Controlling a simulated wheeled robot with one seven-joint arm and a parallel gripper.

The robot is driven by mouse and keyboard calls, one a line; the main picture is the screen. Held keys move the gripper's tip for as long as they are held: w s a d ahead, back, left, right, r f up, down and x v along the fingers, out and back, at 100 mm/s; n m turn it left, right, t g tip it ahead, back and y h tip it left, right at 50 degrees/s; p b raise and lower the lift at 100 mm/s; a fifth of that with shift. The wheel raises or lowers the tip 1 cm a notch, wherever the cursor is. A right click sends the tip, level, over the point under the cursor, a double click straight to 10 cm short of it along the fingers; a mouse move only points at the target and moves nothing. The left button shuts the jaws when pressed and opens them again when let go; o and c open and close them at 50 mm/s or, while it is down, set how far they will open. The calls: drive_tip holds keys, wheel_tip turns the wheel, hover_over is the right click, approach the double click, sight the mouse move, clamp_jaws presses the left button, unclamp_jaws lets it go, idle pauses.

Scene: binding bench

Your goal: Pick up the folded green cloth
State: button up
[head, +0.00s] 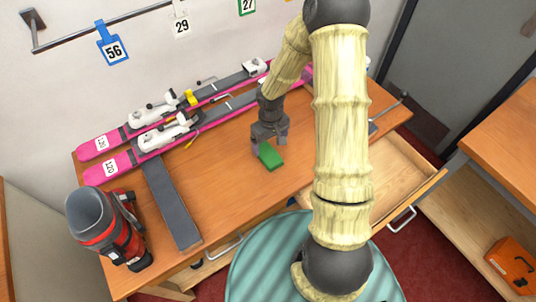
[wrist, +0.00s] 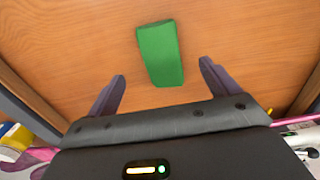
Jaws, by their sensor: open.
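The folded green cloth (head: 270,155) lies on the wooden bench top, near its front edge. It is a small flat green block, and it also shows in the wrist view (wrist: 160,53). My gripper (head: 268,140) is above the bench at the cloth's far side, pointing down.
Pink skis (head: 115,167) with white bindings lie along the back of the bench. A grey strip (head: 172,205) lies to the left, and a red-grey ski boot (head: 112,235) stands at the left end. A drawer (head: 390,175) is open at the front right. Bench around the cloth is clear.

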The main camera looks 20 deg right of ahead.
sight(270, 155)
drive_tip(key=shift+f, duration=0.95)
drive_tip(key=shift+w+f+p, duration=0.1)
drive_tip(key=shift+f+p, duration=0.25)
drive_tip(key=shift+f, duration=2.25)
drive_tip(key=shift+c, duration=1.4)
drive_tip(key=c, duration=0.9)
drive_tip(key=shift+r, duration=0.1)
wheel_tip(270, 155, up, 10)
drive_tip(key=shift+f, duration=0.1)
